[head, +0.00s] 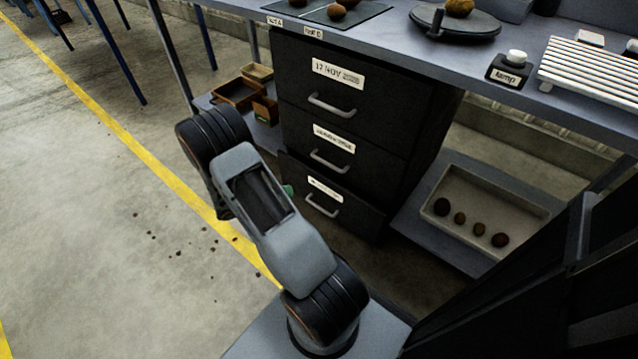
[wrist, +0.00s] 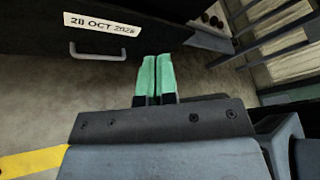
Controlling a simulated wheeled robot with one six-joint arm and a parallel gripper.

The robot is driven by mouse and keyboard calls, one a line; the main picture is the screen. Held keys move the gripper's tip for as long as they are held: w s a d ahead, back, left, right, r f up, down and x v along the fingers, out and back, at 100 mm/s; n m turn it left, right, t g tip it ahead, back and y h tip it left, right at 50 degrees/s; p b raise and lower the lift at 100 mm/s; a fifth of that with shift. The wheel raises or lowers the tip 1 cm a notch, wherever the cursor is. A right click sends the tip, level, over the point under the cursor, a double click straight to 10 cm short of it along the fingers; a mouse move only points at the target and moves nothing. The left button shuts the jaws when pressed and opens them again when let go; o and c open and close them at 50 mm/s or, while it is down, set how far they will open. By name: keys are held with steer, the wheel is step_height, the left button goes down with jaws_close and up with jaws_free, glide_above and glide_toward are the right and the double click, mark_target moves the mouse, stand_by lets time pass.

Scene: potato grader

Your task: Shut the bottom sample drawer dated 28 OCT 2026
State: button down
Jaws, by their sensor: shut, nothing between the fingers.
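The bottom sample drawer (head: 350,205) is the lowest of three dark drawers in the cabinet. Its front stands out a little from the fronts above, so it looks partly open. In the wrist view the drawer front (wrist: 170,32) fills the top left, with a white label (wrist: 102,23) reading 28 OCT 2026 and a grey bar handle (wrist: 90,52). My gripper (wrist: 155,58) is shut and empty, its green fingertips close to the drawer front, to the right of the handle in that view. I cannot tell whether they touch. In the head view my arm hides most of the gripper; a bit of green shows.
The top drawer (head: 345,98) and middle drawer (head: 340,146) look shut. A pale tray (head: 515,217) with several potatoes lies on the low shelf at right. Wooden boxes (head: 236,92) sit left of the cabinet. The worktop (head: 410,45) overhangs the drawers. The floor at left is open.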

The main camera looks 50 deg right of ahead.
steer(key=d+f+n+t+h, duration=0.35)
steer(key=f+n+t, duration=0.25)
steer(key=f+n, duration=0.7)
steer(key=b, duration=0.3)
glide_toward(323, 180)
steer(key=shift+n+h, duration=0.35)
steer(key=shift+n, duration=0.05)
steer(key=d, duration=0.7)
steer(key=shift+s+d+f, duration=0.1)
steer(key=shift+d+f, duration=0.2)
steer(key=shift+f, duration=0.05)
